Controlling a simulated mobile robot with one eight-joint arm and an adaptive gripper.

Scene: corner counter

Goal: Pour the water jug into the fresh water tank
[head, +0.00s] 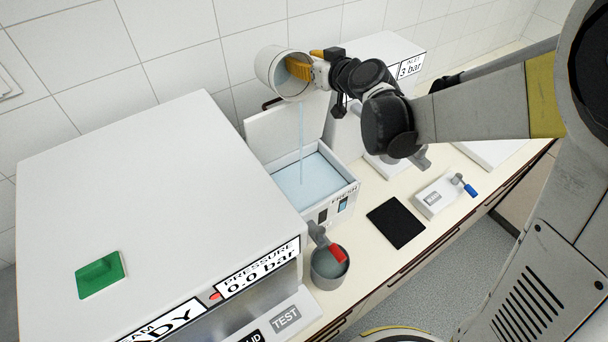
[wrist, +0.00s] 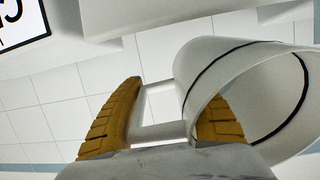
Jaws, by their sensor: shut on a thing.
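The white water jug (head: 275,74) is held tilted on its side high above the fresh water tank (head: 352,187). A thin stream of water (head: 301,140) falls from the jug into the tank, whose lid (head: 283,130) stands open at the back. Pale blue water (head: 318,182) shows inside the tank. My gripper (head: 306,69) is shut on the jug's handle. In the wrist view, my yellow fingers (wrist: 165,118) are on either side of the handle, and the jug (wrist: 215,75) lies to the right with a dark ring line around it.
A large white machine (head: 120,190) with pressure and ready displays stands left of the tank. A grey cup (head: 328,270) with a red-handled valve sits in front. A black mat (head: 397,222) and a white box with a blue lever (head: 440,196) lie right on the counter.

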